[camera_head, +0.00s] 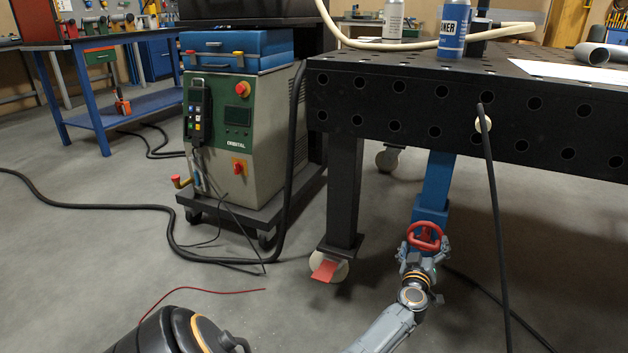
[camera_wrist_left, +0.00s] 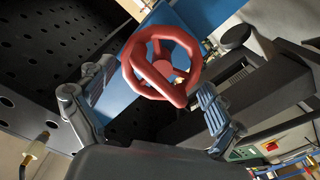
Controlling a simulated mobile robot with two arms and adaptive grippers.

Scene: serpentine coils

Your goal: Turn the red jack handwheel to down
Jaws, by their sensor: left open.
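The red jack handwheel (camera_head: 426,246) is a small ring low on the blue jack leg (camera_head: 437,180) under the black perforated table. In the left wrist view the red handwheel (camera_wrist_left: 161,82) is large and close, with its spokes and hub facing me. My left gripper (camera_head: 422,258) reaches up from below, right at the wheel. In the left wrist view its two fingers (camera_wrist_left: 150,96) are spread, one on each side of the wheel's lower part. I cannot tell whether either finger touches the rim. My right gripper is not in view.
The black table (camera_head: 405,110) overhangs the wheel, and its dark leg (camera_head: 344,190) with a caster stands to the left. A black cable (camera_head: 495,215) hangs to the right. A green-grey welding unit (camera_head: 240,135) stands further left. Cables lie on the floor.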

